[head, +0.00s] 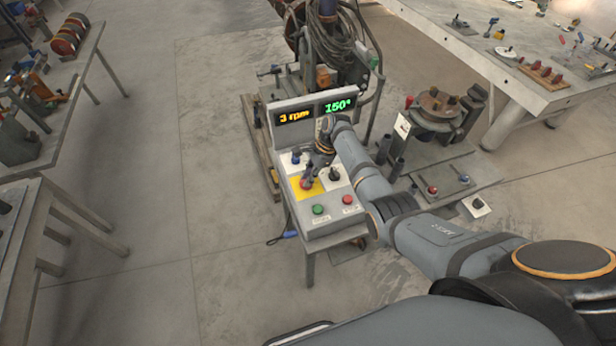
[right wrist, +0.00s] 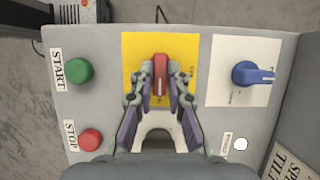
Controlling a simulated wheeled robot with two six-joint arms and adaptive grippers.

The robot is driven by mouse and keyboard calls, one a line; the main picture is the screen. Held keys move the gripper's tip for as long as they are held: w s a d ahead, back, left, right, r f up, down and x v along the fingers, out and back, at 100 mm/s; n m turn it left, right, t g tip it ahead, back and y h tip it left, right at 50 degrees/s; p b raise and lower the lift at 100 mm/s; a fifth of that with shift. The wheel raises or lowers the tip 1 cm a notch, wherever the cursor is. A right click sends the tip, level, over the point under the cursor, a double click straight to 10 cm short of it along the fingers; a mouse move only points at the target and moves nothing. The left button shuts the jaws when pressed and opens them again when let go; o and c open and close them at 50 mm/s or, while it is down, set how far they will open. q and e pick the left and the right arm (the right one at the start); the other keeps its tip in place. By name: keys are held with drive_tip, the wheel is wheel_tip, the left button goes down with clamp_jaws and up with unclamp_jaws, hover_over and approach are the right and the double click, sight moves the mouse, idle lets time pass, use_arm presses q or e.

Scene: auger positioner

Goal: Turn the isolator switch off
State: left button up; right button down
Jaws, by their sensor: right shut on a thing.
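The isolator switch is a red handle (right wrist: 160,75) on a yellow plate (right wrist: 133,53) of the control box. In the right wrist view the handle points along the picture's vertical. My right gripper (right wrist: 160,85) has its two fingers closed on the sides of the red handle. In the head view my right gripper (head: 309,180) reaches down over the yellow plate (head: 299,193), and it partly hides the handle. The left gripper is not in view.
The control box (head: 325,226) carries a green START button (right wrist: 79,71), a red STOP button (right wrist: 90,139) and a blue knob (right wrist: 252,75). Its displays (head: 316,112) read 3 rpm and 150°.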

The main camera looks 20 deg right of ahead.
drive_tip(key=n+b, duration=0.1)
drive_tip(key=n, duration=0.1)
drive_tip(key=n+g+b, duration=0.1)
drive_tip(key=shift+w+f+n+b, duration=0.15)
drive_tip(key=shift+n+b, duration=0.15)
drive_tip(key=shift+n, duration=0.1)
drive_tip(key=n+g+b, duration=0.1)
drive_tip(key=n+b, duration=0.1)
drive_tip(key=shift+w+n+h, duration=0.1)
drive_tip(key=shift+n+h, duration=0.2)
drive_tip(key=shift+h, duration=0.1)
drive_tip(key=n+b, duration=0.2)
drive_tip(key=n+g+h+b, duration=0.1)
drive_tip(key=n+b, duration=0.1)
drive_tip(key=shift+a+f+n+b, duration=0.1)
drive_tip(key=shift+a+n+b, duration=0.05)
drive_tip(key=shift+n+b, duration=0.2)
drive_tip(key=n+g+h+b, duration=0.1)
drive_tip(key=n+b, duration=0.1)
drive_tip(key=shift+n, duration=0.35)
drive_tip(key=shift+a+n+h+b, duration=0.1)
drive_tip(key=shift+n+h+b, duration=0.4)
drive_tip(key=shift+n+b, duration=0.45)
drive_tip(key=shift+r+n+h, duration=0.25)
drive_tip(key=shift+n+h, duration=0.05)
drive_tip(key=shift+n, duration=0.95)
